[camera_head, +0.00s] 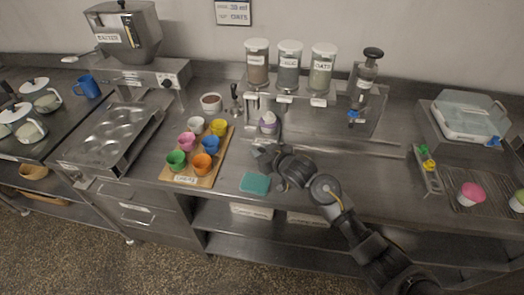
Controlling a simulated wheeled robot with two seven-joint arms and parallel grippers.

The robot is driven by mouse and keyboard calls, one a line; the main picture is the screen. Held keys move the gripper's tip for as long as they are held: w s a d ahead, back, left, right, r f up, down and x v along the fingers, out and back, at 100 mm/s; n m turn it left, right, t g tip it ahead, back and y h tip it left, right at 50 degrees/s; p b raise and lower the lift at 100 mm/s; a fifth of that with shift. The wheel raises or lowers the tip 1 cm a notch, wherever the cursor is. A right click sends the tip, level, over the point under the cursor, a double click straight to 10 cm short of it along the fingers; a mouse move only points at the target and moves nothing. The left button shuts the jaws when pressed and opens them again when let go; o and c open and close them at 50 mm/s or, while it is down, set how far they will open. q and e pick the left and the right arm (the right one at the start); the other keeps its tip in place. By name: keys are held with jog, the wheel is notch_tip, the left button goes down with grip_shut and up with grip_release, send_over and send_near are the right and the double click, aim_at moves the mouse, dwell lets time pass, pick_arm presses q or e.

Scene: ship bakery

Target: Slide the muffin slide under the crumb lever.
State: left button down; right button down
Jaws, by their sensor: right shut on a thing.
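My right gripper (262,149) reaches in from the lower right and is shut at the front of the muffin slide, just below a pale purple-and-white muffin cup (268,121). The gripper hides most of the slide and its grip. The cup stands upright in front of the dispenser rack, below and between the left dispenser (257,66) and the middle dispenser (289,68). Small pale levers show under the dispensers, at the left (252,96) and middle (284,99). The crumb label is too small to read surely. My left gripper is not in view.
A third dispenser (322,72) reads OATS. A wooden board (207,181) with several coloured cups lies left of the gripper. A teal sponge (255,183) lies near the front edge. A tool stand (366,88) is at right.

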jog(key=c, duration=1.1)
grip_release()
jog(key=v, duration=1)
jog(key=shift+s+d+r+b, duration=0.25)
jog(key=shift+b, duration=0.15)
